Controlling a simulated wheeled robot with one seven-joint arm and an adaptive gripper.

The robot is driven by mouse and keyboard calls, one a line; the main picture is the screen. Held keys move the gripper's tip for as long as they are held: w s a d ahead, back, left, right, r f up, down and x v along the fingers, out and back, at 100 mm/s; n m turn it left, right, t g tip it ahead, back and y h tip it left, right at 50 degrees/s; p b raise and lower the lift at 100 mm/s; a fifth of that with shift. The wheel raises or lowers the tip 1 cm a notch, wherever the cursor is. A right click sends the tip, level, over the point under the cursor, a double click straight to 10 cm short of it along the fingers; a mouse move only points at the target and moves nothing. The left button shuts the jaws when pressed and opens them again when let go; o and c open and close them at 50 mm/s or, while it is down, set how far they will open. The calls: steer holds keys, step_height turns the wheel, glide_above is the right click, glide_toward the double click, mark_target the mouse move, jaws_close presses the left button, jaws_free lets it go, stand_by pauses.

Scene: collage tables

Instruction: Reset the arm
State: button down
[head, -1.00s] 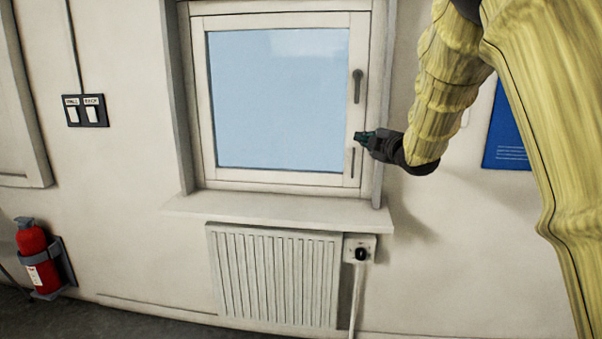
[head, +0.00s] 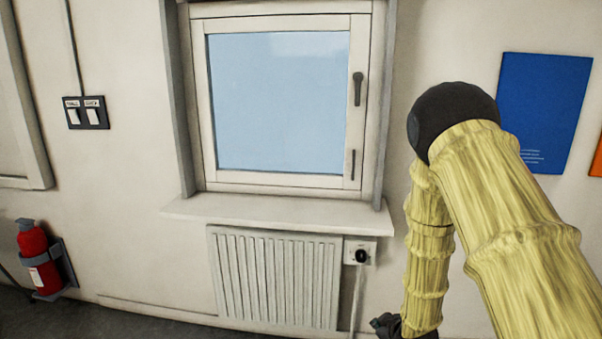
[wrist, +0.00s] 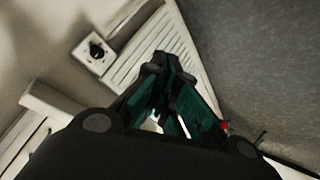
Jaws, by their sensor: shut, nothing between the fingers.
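My arm, in a yellow ribbed sleeve with a black elbow, is folded at the right of the head view, with its forearm hanging down. Only a dark part of the wrist end shows at the bottom edge there; the fingertips are out of that frame. In the wrist view my gripper (wrist: 168,72) shows its dark and teal fingers, shut and empty. It points towards the radiator and the grey floor, touching nothing that I can see.
A closed window (head: 278,100) with a handle (head: 357,88) is above a sill (head: 280,209). Below are a white radiator (head: 275,278) and a valve box (head: 361,253), also in the wrist view (wrist: 95,50). A red extinguisher (head: 35,260) hangs left. A blue poster (head: 545,105) is right.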

steer(key=s+f+m+g, duration=0.3)
steer(key=s+f, duration=0.7)
steer(key=s, duration=0.3)
steer(key=s+f+m+g, duration=0.2)
steer(key=s+f+g, duration=0.1)
steer(key=s, duration=1.2)
steer(key=s+f+m+g+h+p, duration=0.1)
steer(key=s+f+m+g, duration=0.2)
steer(key=s, duration=1.3)
step_height(320, 180, down, 2)
steer(key=shift+f+h, duration=0.25)
steer(key=shift+h, duration=0.05)
